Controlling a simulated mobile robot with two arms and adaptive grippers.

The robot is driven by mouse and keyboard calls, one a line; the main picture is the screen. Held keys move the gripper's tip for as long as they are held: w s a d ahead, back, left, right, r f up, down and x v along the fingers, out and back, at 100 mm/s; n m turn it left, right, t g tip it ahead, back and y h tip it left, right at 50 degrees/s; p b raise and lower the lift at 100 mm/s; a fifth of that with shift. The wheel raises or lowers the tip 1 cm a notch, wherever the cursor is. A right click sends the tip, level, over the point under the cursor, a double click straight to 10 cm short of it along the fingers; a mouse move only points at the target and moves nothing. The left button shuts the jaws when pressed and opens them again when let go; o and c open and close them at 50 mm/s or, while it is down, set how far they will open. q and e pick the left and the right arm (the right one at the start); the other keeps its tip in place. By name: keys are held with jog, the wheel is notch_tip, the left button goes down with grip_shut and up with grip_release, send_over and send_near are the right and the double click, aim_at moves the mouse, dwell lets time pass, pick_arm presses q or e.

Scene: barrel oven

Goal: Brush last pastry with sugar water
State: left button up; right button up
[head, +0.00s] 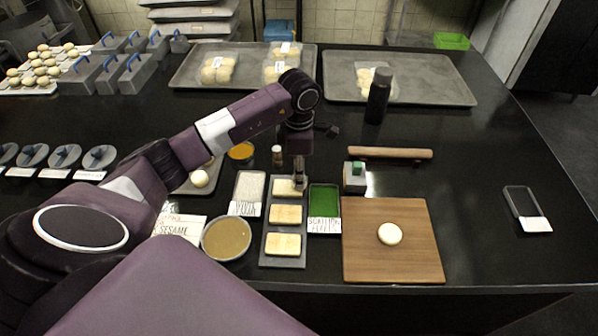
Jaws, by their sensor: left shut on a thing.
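A narrow dark tray (283,262) in the middle of the counter holds three pale rectangular pastries in a column: a far one (287,187), a middle one (285,214) and a near one (283,245). My left gripper (299,172) points down at the far pastry, at its right end. It is shut on a slim thing, probably the brush, which is mostly hidden. I cannot tell whether its tip touches the pastry. My right gripper is not in view.
A white-filled tray (249,187) and a green-filled tray (324,200) flank the pastries. A wooden board (420,260) with a dough round (390,233) lies to the right. The counter's right side is mostly clear.

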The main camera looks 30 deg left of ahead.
pick_arm(q)
jog(key=shift+f+b, duration=0.4)
jog(key=shift+f, duration=0.1)
dwell(0.8)
jog(key=shift+a, duration=0.1)
jog(key=shift+s+a, duration=0.4)
jog(key=shift+a, duration=0.25)
jog(key=shift+s+a, duration=0.4)
jog(key=shift+a, duration=0.2)
jog(key=shift+s+a+b, duration=0.3)
jog(key=shift+s+a, duration=0.1)
jog(key=shift+a, duration=0.25)
jog(key=shift+s+a+b, duration=0.3)
jog(key=shift+s+a, duration=0.1)
jog(key=shift+a, duration=0.25)
jog(key=shift+w+d, duration=0.4)
jog(key=shift+d, duration=0.3)
jog(key=shift+w+d, duration=0.4)
jog(key=shift+d, duration=0.3)
jog(key=shift+d, duration=0.1)
jog(key=shift+w+d+b, duration=0.5)
jog(key=shift+w+d, duration=0.35)
jog(key=shift+d, duration=0.3)
jog(key=shift+s+a+b, duration=0.15)
jog(key=shift+s+a, duration=0.3)
jog(key=shift+a, duration=0.25)
jog(key=shift+s+a+b, duration=0.15)
jog(key=shift+s+a, duration=0.3)
jog(key=shift+a, duration=0.2)
